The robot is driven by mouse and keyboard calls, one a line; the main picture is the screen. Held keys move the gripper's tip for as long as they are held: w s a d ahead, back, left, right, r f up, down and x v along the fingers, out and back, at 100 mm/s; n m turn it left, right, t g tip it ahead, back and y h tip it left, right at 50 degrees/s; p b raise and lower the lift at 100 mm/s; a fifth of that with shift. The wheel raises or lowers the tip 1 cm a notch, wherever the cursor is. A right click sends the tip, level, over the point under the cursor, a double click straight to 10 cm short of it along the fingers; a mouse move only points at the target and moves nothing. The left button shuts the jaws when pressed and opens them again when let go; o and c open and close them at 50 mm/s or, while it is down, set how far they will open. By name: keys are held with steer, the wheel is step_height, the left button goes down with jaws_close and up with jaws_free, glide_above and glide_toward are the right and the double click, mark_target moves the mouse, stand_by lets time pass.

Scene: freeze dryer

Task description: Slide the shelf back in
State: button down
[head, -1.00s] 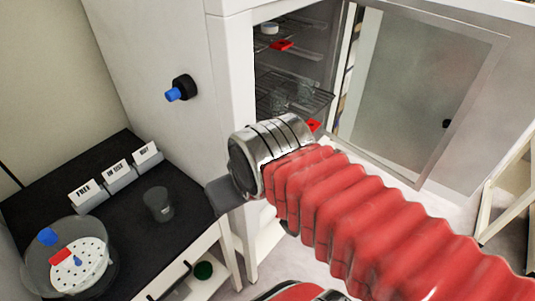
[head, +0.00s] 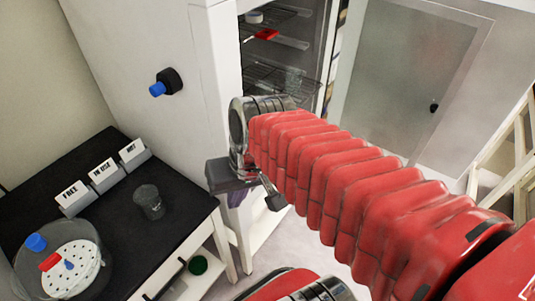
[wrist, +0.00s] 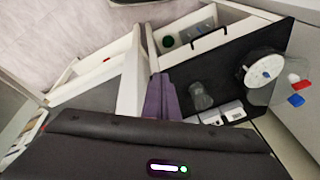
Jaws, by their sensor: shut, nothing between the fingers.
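The freeze dryer (head: 215,60) stands open at the back. Inside it are wire shelves. The lower wire shelf (head: 312,86) carries clear glassware and lies farther forward than the upper one, though my arm hides its front. The upper shelf (head: 300,44) has a red tab (head: 267,34) at its front. My gripper (wrist: 160,80) has purple fingers, shut and empty, pointing toward the side table in the wrist view. In the head view the fingers (head: 237,198) show just below my wrist, in front of the dryer's lower front, apart from the shelves.
The dryer door (head: 400,80) stands open to the right. A black-topped side table (head: 110,215) at left bears a dark cup (head: 148,202), label stands (head: 105,174) and a round clear vessel (head: 30,275). A blue-tipped valve (head: 165,83) sticks out of the dryer's side.

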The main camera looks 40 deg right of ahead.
steer(key=w+d+f+m+y, duration=0.4)
steer(key=f+m+y, duration=0.45)
steer(key=m, duration=0.35)
steer(key=d+f+m+t+h, duration=0.2)
steer(key=d+m+t, duration=0.5)
steer(key=d, duration=0.4)
steer(key=d+f+m+t+h, duration=0.2)
steer(key=d+f+m+t, duration=0.2)
steer(key=d+m, duration=0.6)
steer(key=w+d+t, duration=0.1)
steer(key=t, duration=0.1)
steer(key=shift+f+t, duration=0.4)
steer(key=x, duration=1.4)
